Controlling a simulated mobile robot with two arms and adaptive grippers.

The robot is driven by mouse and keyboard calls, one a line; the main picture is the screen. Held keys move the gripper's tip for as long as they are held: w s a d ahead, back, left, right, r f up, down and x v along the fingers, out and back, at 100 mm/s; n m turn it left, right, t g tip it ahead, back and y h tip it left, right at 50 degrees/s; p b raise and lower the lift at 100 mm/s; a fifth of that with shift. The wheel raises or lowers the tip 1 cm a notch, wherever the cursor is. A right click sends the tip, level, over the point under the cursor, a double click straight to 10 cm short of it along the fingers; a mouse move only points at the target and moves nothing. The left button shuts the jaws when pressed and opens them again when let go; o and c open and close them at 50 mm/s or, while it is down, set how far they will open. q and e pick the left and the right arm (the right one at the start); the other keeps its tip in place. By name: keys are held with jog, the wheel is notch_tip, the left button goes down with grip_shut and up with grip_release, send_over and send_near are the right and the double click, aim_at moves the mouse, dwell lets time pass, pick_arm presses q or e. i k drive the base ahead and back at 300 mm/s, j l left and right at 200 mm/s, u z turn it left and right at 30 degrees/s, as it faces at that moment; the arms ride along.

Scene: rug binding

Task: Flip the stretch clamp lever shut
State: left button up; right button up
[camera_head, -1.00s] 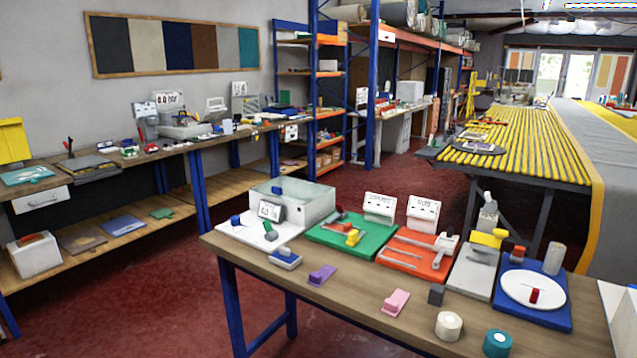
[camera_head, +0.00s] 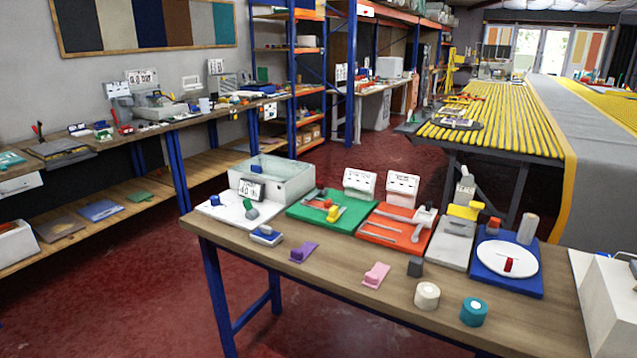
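Neither of my grippers shows in the head view. I cannot tell for sure which fixture is the stretch clamp. On the near wooden table, a green board (camera_head: 301,214) carries a small yellow and red lever-like part (camera_head: 332,212). Beside it, an orange-red board (camera_head: 378,236) carries metal rods and a grey clamp-like bar (camera_head: 424,218). Further right, a grey plate (camera_head: 450,248) has a yellow block (camera_head: 465,210) at its back end. The lever positions are too small to read.
The near table (camera_head: 340,290) also holds a clear bin (camera_head: 283,180), a blue board with a white disc (camera_head: 493,259), a purple block (camera_head: 303,252), a pink block (camera_head: 376,275) and tape rolls (camera_head: 427,295). A yellow roller table (camera_head: 500,115) stands behind. Red floor lies open at left.

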aim_at(320, 184)
jog(key=i+j+z, duration=0.1)
jog(key=i+j, duration=0.35)
jog(key=j, duration=0.2)
jog(key=i+j+z, duration=0.15)
jog(key=j, duration=0.2)
jog(key=i+j+z, duration=0.1)
jog(key=i+j, duration=0.15)
jog(key=i+j+z, duration=0.1)
jog(key=j, duration=0.35)
jog(key=i+j, duration=0.25)
jog(key=j, duration=0.15)
jog(key=i+j+z, duration=0.15)
jog(key=j, duration=0.25)
